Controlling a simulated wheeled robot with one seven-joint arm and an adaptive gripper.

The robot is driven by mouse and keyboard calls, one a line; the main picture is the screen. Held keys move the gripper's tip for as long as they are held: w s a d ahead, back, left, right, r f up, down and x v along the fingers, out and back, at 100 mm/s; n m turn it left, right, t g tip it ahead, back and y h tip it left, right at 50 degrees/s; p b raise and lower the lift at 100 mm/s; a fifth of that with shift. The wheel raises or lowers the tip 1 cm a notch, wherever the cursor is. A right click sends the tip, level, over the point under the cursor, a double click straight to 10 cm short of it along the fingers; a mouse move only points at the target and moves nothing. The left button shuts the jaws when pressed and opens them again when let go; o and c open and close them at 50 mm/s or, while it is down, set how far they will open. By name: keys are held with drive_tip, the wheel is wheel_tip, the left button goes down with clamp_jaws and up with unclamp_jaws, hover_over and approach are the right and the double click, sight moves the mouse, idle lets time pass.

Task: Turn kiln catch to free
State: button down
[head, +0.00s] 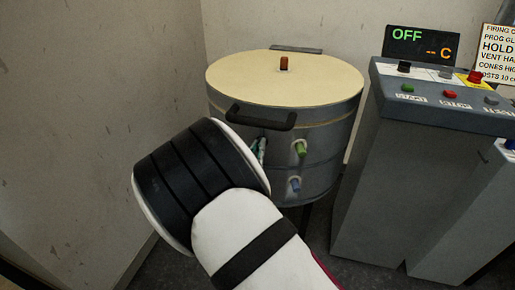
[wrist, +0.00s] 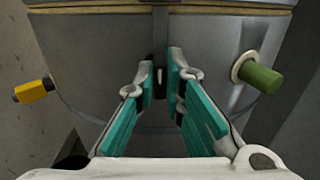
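The kiln (head: 325,125) is a grey drum with a cream lid, seen in the head view behind my gripper. In the wrist view, the kiln catch (wrist: 160,45) looks like a dark upright bar on the kiln's front, below the lid seam. My gripper (wrist: 160,78) has its teal fingers close together, one on each side of the catch's lower part, with a gap about as wide as the bar. It looks shut on the catch. In the head view my wrist hides the catch and most of my gripper (head: 260,148).
A black handle (head: 262,118) sticks out from the lid's front. A green peg (head: 300,148) and a blue peg (head: 295,185) jut from the kiln's side. A yellow peg (wrist: 34,91) is at left in the wrist view. A grey control console (head: 385,170) stands right; its display reads OFF.

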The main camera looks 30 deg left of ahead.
idle(0.4)
drive_tip(key=m+b, duration=0.6)
drive_tip(key=b, duration=0.1)
drive_tip(key=f+m+b, duration=0.1)
drive_tip(key=m+b, duration=0.5)
drive_tip(key=b, duration=0.2)
drive_tip(key=d+m+b, duration=0.1)
drive_tip(key=m+b, duration=0.4)
drive_tip(key=b, duration=0.2)
drive_tip(key=shift+f+m, duration=0.15)
drive_tip(key=shift+m, duration=0.25)
drive_tip(key=shift+b, duration=0.3)
drive_tip(key=c, duration=1.7)
unclamp_jaws()
drive_tip(key=shift+w, duration=0.1)
drive_tip(key=shift+o, duration=0.2)
drive_tip(key=v, duration=1.2)
